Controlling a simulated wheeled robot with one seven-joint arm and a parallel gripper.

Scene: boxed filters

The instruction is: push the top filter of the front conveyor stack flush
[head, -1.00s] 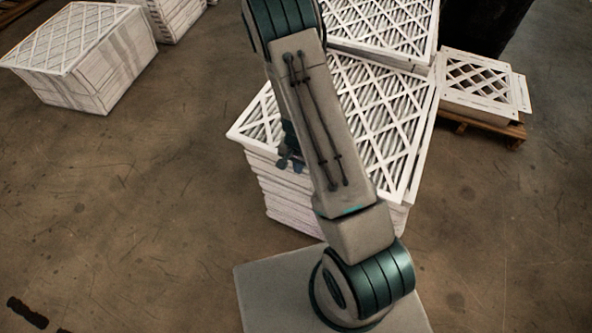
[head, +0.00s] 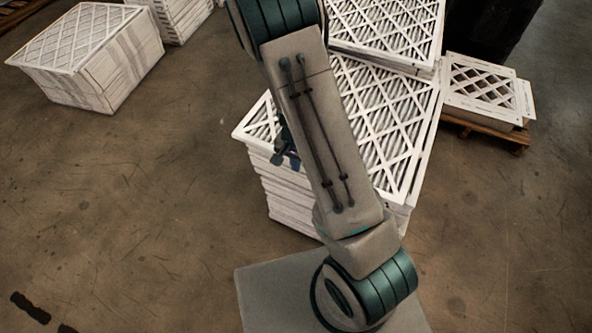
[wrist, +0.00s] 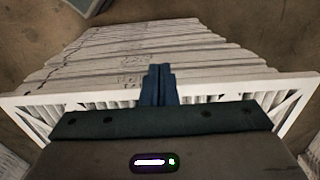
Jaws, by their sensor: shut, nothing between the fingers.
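The front stack of white lattice-faced filters (head: 284,201) stands in the middle of the head view, partly hidden behind my arm. Its top filter (head: 400,115) lies flat, with its left corner sticking out over the layers below. My gripper (head: 284,160) shows only in part, dark, past the left side of my arm and near the stack's left edge. In the wrist view, my gripper (wrist: 158,75) has its blue fingers together and empty. They cross the top filter's white edge (wrist: 215,88), with the stack's layered side (wrist: 150,50) beyond. I cannot tell whether they touch it.
Another filter stack (head: 425,25) adjoins behind. A smaller filter pile (head: 485,85) sits on a wooden pallet (head: 485,133) at right. More stacks (head: 90,60) stand at upper left. Floor is open to the left and lower right.

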